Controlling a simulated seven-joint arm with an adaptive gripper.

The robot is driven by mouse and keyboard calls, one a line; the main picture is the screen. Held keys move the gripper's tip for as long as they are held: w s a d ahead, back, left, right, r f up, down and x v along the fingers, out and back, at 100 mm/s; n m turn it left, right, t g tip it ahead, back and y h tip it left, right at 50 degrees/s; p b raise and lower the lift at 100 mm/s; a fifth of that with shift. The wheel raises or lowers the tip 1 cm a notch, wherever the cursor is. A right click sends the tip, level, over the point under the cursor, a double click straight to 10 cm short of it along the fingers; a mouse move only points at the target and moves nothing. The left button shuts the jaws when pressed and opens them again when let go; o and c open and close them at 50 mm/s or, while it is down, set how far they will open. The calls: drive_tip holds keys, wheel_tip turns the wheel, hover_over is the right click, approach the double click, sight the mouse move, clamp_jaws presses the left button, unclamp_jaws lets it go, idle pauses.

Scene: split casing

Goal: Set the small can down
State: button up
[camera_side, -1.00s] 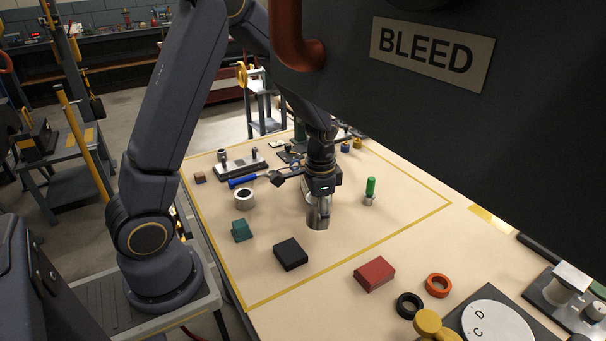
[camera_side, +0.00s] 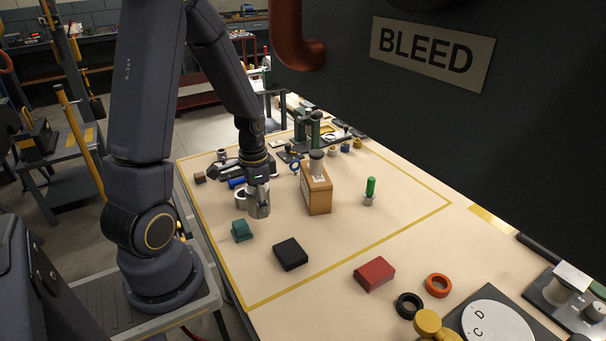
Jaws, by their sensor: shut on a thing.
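The small can (camera_side: 259,208) is a short silvery cylinder, upright under my gripper (camera_side: 258,192) in the left half of the marked work area. My gripper points straight down and is shut on the can. The can's upper part is hidden by the fingers. I cannot tell whether its bottom touches the table or hangs just above it. A silvery ring (camera_side: 240,199) stands close behind it on the left, partly covered by the gripper and can.
A brown box (camera_side: 317,195) stands right of the can. A green-topped peg (camera_side: 370,188) is farther right. A teal block (camera_side: 241,231), black block (camera_side: 290,254) and red block (camera_side: 374,273) lie in front. Bare tabletop lies between the can and the black block.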

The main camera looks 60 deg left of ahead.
approach(288, 222)
drive_tip(key=s+d+r, duration=0.1)
drive_tip(key=s+r, duration=0.1)
drive_tip(key=s, duration=0.2)
drive_tip(key=w+f, duration=0.1)
drive_tip(key=f, duration=0.1)
drive_tip(key=w+a+f, duration=0.1)
drive_tip(key=w+f, duration=0.1)
drive_tip(key=shift+w, duration=0.1)
drive_tip(key=shift+w+a+f, duration=0.1)
drive_tip(key=shift+w+f, duration=0.3)
drive_tip(key=shift+f, duration=1.7)
drive_tip(key=shift+f, duration=0.1)
drive_tip(key=o, duration=1.4)
drive_tip(key=shift+c, duration=0.2)
